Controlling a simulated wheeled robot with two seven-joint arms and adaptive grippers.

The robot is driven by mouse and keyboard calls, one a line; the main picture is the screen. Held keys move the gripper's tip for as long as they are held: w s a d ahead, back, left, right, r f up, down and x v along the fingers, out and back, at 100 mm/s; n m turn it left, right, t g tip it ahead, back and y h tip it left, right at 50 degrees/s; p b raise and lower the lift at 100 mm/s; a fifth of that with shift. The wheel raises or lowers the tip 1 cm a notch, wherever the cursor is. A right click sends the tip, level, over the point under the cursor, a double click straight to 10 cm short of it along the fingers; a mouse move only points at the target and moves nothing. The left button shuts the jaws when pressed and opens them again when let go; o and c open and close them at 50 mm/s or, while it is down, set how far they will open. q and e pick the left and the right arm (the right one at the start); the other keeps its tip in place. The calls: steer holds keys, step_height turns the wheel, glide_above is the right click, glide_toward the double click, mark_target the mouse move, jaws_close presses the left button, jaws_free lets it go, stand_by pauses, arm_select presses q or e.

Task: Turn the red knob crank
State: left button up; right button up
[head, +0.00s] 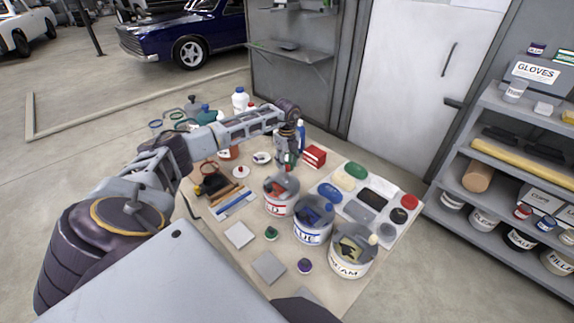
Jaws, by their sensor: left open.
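My left arm reaches in from the left over the workbench (205,222). Its gripper (288,160) points down above the bucket labelled RED (279,205) and is open. A small dark green and red spot shows at its fingertips, too small to make out. A small white round piece with a red top (241,171) lies to the left of the gripper, apart from it. I cannot tell whether it is the red knob crank. No crank arm can be made out clearly. My right gripper is not in view.
Buckets labelled BLUE (313,233) and CREAM (352,262) stand right of the RED one. A red box (314,156) is behind. A pale board (385,228) with coloured pads is at the right. Green (271,233) and purple (305,265) knob-like pieces lie in front.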

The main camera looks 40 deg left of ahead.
arm_select(q)
steer(key=shift+f, duration=1)
jaws_close()
